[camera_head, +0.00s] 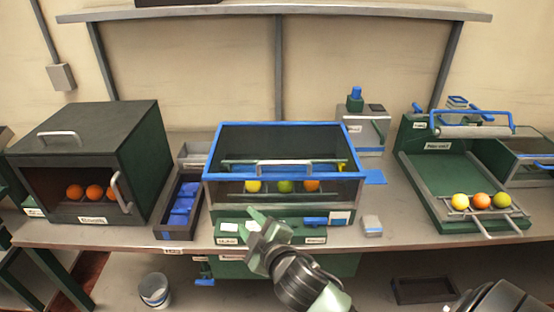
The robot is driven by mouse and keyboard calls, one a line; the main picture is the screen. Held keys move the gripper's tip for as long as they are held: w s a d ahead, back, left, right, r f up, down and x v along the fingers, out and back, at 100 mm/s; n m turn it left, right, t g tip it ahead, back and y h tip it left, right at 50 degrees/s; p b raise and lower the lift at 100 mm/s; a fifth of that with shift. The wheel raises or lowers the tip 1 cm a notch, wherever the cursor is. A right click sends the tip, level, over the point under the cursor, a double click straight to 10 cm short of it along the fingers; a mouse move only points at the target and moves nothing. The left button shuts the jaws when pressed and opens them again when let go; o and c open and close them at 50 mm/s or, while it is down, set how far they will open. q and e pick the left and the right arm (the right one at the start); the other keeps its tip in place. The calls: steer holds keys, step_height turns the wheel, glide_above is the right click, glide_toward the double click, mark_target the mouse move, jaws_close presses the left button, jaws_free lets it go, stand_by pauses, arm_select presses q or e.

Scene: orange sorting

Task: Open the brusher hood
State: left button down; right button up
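The machine with the clear, blue-framed hood (285,126) stands at the middle of the bench; I take it for the brusher, though its small labels are hard to read. The hood appears shut, with a blue and grey handle bar (285,167) across its front. A yellow, a green and an orange fruit show behind the clear front panel.
A dark green box (133,121) with oranges stands at left, beside a tray of blue blocks (178,232). A green tray machine (445,176) with three fruits is at right. A small grey block (372,225) lies near the bench edge. A bucket (155,289) stands below.

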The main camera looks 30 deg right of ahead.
steer(key=w+a+r+n+t+y, duration=0.2)
steer(key=w+a+r+n+y, duration=0.15)
steer(key=r+n+y, duration=0.4)
steer(key=w+a+r+n+t+y, duration=0.3)
steer(key=a+r+n+y, duration=0.15)
steer(key=r+n, duration=0.55)
steer(key=n+g+h, duration=0.8)
steer(key=n+g, duration=0.8)
steer(key=n, duration=0.6)
glide_toward(283, 162)
steer(key=p+x, duration=0.2)
steer(key=x, duration=0.6)
steer(key=shift+c, duration=0.2)
jaws_close()
